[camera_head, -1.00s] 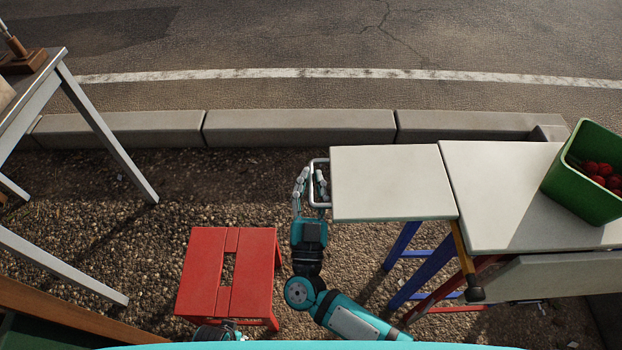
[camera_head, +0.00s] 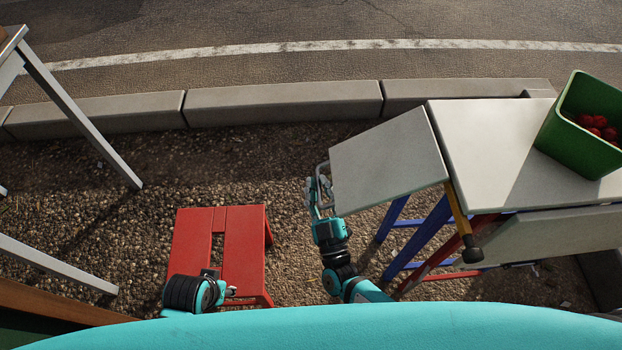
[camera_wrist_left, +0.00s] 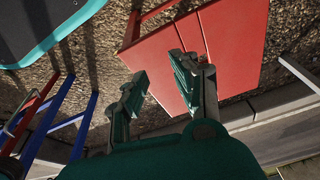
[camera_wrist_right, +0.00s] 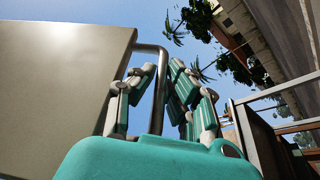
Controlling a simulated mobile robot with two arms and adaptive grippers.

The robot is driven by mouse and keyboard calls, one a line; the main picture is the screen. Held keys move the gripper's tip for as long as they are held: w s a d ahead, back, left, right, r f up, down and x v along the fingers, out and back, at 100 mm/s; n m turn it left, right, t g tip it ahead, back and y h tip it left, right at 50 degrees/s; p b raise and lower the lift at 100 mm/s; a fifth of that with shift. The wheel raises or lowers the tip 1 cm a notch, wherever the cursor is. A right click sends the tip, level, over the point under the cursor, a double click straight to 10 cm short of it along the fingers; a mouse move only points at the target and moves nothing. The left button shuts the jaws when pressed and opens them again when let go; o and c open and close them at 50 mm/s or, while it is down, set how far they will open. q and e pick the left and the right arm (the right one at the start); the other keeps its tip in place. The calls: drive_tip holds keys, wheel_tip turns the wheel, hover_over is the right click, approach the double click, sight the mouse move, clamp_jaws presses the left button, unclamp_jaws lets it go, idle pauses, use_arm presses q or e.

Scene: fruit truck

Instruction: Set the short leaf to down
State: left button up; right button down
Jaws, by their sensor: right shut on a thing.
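The short leaf (camera_head: 385,162) is the pale panel at the table's left end. It tilts, its outer left edge lower than its hinged edge. A metal bar handle (camera_head: 328,203) sits on that outer edge. My right gripper (camera_head: 318,190) is shut on the handle. In the right wrist view the handle (camera_wrist_right: 158,110) passes between the fingers, beside the leaf (camera_wrist_right: 60,70). A yellow bar with a dark knob (camera_head: 471,250) stands under the leaf's near right corner. My left gripper (camera_head: 228,292) is empty above the red stool; its fingers (camera_wrist_left: 155,78) are apart.
The red stool (camera_head: 245,240) stands on gravel left of the leaf. The main tabletop (camera_head: 490,150) carries a green crate (camera_head: 560,140) of red fruit. Another leaf (camera_head: 560,240) hangs at its near side. Blue legs (camera_head: 425,235) stand below. A grey-legged table (camera_head: 80,115) is at left.

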drive_tip(key=shift+d+f+n, duration=0.3)
drive_tip(key=shift+f+n, duration=0.1)
drive_tip(key=shift+f, duration=0.15)
drive_tip(key=c, duration=1.6)
unclamp_jaws()
drive_tip(key=shift+c, duration=0.2)
drive_tip(key=v, duration=1.2)
